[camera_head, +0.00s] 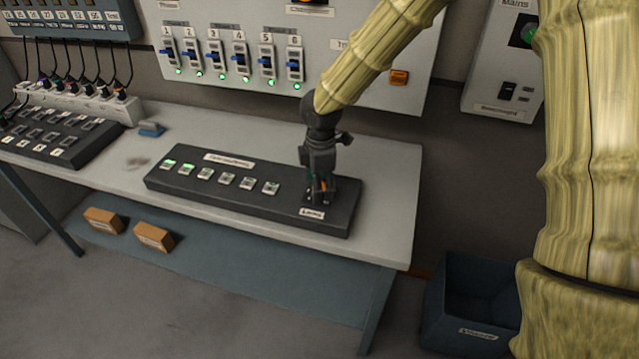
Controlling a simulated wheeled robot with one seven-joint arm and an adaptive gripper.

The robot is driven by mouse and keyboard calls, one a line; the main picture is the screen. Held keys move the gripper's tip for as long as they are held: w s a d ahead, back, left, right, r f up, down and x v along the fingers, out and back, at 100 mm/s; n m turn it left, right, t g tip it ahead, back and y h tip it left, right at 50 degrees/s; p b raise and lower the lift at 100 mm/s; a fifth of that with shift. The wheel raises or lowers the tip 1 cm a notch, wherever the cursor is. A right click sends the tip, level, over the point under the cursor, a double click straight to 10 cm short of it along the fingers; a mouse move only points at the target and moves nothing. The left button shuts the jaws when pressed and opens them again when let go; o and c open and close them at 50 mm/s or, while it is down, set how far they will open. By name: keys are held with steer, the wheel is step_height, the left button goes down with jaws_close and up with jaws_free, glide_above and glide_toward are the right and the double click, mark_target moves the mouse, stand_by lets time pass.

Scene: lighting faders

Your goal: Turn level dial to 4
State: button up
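A dark control console (255,212) lies on the grey table. A white label (312,213) sits at its right front, seemingly reading "Level". My gripper (320,195) points down over the right end of the console, just behind that label. The level dial is mostly hidden by my gripper there; a small orange bit (323,184) shows between the fingers. I cannot tell whether the fingers touch or close on the dial. The dial's number setting cannot be read.
A row of square buttons (228,178) runs left of my gripper. A wall panel (330,60) with numbered switches stands behind. A fader board (55,135) and blue object (151,129) are at left. A dark blue bin (475,300) stands right of the table (385,165).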

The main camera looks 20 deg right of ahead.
steer(key=shift+d+f, duration=0.1)
steer(key=shift+f, duration=0.15)
steer(key=shift+c, duration=0.5)
steer(key=c, duration=0.9)
steer(key=shift+c, duration=0.2)
